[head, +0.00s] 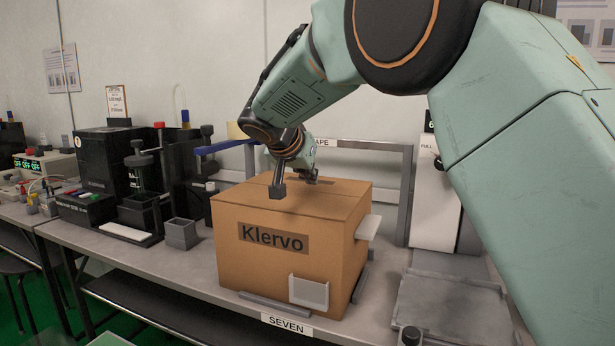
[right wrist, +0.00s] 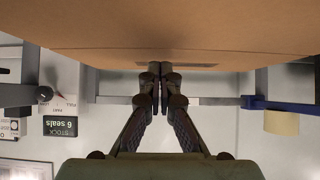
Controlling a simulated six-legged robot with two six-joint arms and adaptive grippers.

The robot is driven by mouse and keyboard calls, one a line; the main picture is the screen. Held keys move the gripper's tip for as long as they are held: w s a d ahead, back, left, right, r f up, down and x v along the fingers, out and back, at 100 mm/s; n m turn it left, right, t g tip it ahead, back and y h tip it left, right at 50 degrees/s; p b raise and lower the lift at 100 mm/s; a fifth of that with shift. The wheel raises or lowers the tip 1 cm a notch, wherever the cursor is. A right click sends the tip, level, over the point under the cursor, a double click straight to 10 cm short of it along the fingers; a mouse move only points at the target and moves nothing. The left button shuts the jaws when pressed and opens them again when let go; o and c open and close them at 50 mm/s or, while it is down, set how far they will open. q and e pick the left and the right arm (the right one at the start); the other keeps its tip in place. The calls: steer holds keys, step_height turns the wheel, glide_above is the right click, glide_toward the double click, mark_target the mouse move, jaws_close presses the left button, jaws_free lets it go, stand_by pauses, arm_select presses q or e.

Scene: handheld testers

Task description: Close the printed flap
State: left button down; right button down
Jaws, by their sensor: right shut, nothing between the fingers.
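The cardboard box (head: 290,272) stands on the bench, with "Klervo" printed on a dark patch on its front. Its top (head: 245,194) looks flat, with a seam across it; I cannot tell for sure which flap is the printed one. My right gripper (head: 313,180) is shut and empty, low over the far part of the top. In the right wrist view its fingertips (right wrist: 161,68) are together against the brown cardboard (right wrist: 160,25), by a darker patch; whether they touch is unclear. My left gripper is not in view.
A grey frame (head: 408,185) with a tape sign stands behind the box. A white dispenser (head: 436,215) and a grey tray (head: 445,305) are to the right. A small grey bin (head: 182,234) and black testers (head: 104,170) are to the left. A "SEVEN" label (head: 287,325) marks the bench edge.

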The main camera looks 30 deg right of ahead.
mark_target(289, 205)
steer(key=shift+r+p, duration=0.45)
steer(key=shift+r, duration=0.25)
step_height(289, 205, up, 3)
steer(key=shift+f+p, duration=0.1)
steer(key=shift+p, duration=0.9)
steer(key=s+a+f+b, duration=0.1)
steer(key=a+b, duration=0.1)
steer(key=s+a+f+b, duration=0.1)
steer(key=s+a+b, duration=0.1)
steer(key=s+a+f+b, duration=0.1)
steer(key=s+a, duration=0.1)
steer(key=shift+s+a+f+b, duration=0.1)
steer(key=shift+s+a+b, duration=0.1)
steer(key=shift+b, duration=0.2)
steer(key=shift+s+a+f, duration=0.2)
steer(key=shift+s+a, duration=0.15)
steer(key=shift+a, duration=0.1)
